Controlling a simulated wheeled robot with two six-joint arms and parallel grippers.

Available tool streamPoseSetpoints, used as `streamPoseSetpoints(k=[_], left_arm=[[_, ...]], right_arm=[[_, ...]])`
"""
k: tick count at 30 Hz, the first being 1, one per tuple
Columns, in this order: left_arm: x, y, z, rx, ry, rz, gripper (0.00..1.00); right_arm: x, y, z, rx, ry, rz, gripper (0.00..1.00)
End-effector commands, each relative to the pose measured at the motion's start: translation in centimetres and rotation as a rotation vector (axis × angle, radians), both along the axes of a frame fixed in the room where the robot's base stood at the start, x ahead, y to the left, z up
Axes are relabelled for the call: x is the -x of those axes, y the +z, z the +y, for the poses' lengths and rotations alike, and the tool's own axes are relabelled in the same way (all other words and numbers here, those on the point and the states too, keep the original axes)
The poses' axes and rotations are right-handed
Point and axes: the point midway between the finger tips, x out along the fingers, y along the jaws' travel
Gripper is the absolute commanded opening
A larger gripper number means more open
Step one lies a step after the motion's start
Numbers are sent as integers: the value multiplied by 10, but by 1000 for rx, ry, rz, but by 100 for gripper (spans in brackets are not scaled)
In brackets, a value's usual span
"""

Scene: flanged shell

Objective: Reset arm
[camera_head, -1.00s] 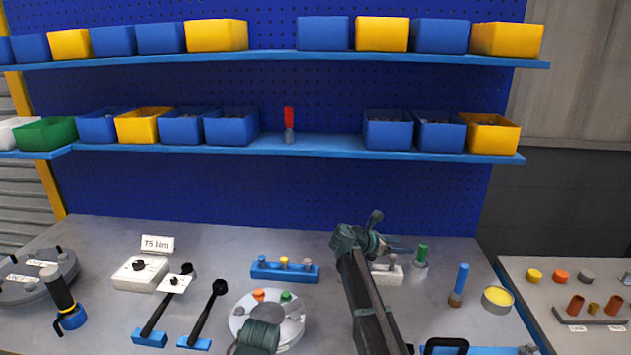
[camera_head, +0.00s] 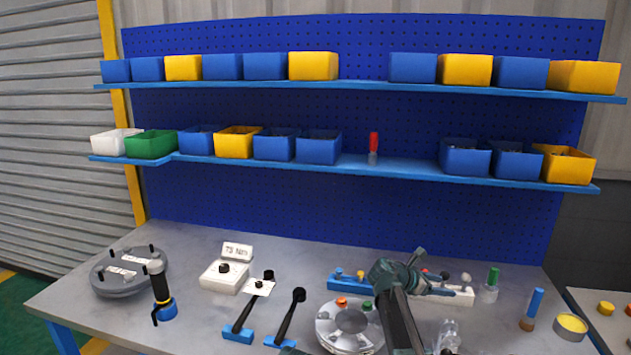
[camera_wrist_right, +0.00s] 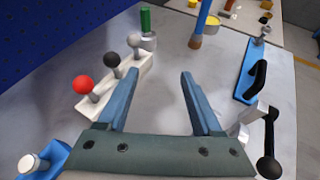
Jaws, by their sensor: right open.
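My right gripper (camera_head: 432,284) is above the right half of the workbench (camera_head: 75,297). In the right wrist view its two blue fingers (camera_wrist_right: 160,78) are wide apart, with only bare bench top showing between them. In the head view this block (camera_head: 460,294) is partly hidden behind the gripper. My left gripper does not show; only a dark sliver shows at the bottom edge.
A round grey flanged part (camera_head: 338,335) sits left of my right arm. Black-handled tools (camera_head: 290,316), a white box (camera_head: 224,277) and a disc (camera_head: 118,270) stand farther left. A green-topped peg (camera_head: 492,283) and yellow-filled cup (camera_head: 571,326) are at right. Shelves (camera_head: 400,168) of bins are behind.

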Motion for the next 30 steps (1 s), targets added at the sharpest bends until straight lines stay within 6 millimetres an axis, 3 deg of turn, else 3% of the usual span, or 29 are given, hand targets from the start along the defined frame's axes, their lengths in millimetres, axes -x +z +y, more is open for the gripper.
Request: streamPoseSetpoints(k=[8,17,20,27,30], left_arm=[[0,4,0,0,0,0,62],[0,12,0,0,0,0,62],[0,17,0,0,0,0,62],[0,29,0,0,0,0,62],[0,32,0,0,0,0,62]], right_arm=[[29,-16,32,-143,-67,-119,67],[90,-45,98,-424,-246,-319,67],[124,-58,132,-558,-359,-399,67],[244,-86,234,-898,-815,-553,67],[284,-91,264,-969,-996,-574,67]])
